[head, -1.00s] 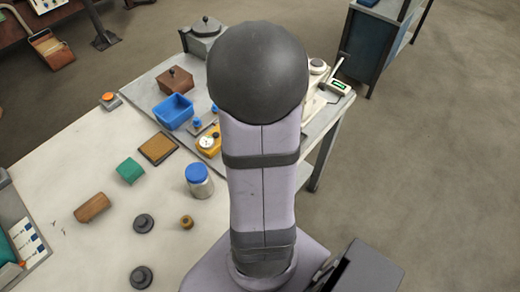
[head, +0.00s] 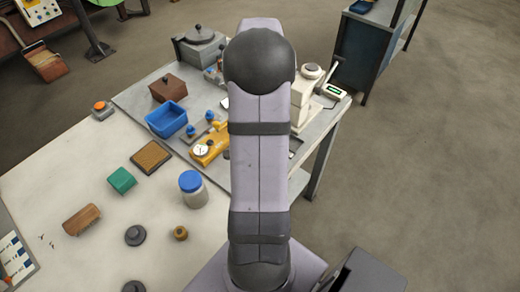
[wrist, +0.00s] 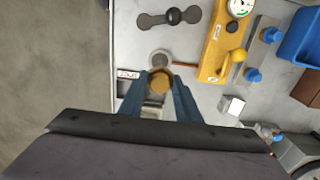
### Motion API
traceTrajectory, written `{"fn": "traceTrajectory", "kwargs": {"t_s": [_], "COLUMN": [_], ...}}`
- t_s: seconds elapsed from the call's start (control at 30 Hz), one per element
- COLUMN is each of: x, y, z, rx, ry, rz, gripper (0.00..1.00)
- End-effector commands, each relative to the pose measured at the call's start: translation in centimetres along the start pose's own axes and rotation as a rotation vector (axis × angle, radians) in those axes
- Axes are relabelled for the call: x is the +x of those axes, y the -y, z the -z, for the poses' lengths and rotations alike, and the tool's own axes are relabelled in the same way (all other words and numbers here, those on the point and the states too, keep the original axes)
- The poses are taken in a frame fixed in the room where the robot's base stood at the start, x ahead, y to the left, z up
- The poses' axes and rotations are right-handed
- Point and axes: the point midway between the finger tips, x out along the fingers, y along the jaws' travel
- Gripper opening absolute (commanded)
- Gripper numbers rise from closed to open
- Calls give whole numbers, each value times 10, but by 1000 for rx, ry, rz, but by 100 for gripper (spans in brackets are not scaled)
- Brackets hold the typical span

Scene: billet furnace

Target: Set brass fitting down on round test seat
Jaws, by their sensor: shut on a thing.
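My gripper (wrist: 158,88) shows in the wrist view as two blue fingers, shut on the brass fitting (wrist: 159,83). The fitting is a short golden round piece between the fingertips. A grey round disc that looks like the round test seat (wrist: 160,58) lies just beyond the fitting, partly hidden by it. A small lettered plate (wrist: 128,74) lies left of the seat. I cannot tell how high the fitting is above the surface. In the head view my arm hides the gripper, the held fitting and the seat.
A yellow fixture with a dial (wrist: 225,40) stands right of the seat, near blue knobs (wrist: 252,75) and a blue bin (head: 166,118). A dark double-ended piece (wrist: 170,16) lies beyond the seat. A blue-lidded jar (head: 192,190) and a small brass-coloured piece (head: 181,233) stand on the pale table.

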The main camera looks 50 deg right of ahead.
Motion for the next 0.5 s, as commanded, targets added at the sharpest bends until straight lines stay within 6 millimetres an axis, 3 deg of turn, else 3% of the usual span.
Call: {"fn": "traceTrajectory", "kwargs": {"t_s": [0.17, 0.5], "x": [8, 55], "y": [0, 0], "z": [0, 0], "rx": [1, 0], "ry": [3, 2], "rz": [-2, -2], "gripper": [1, 1]}}
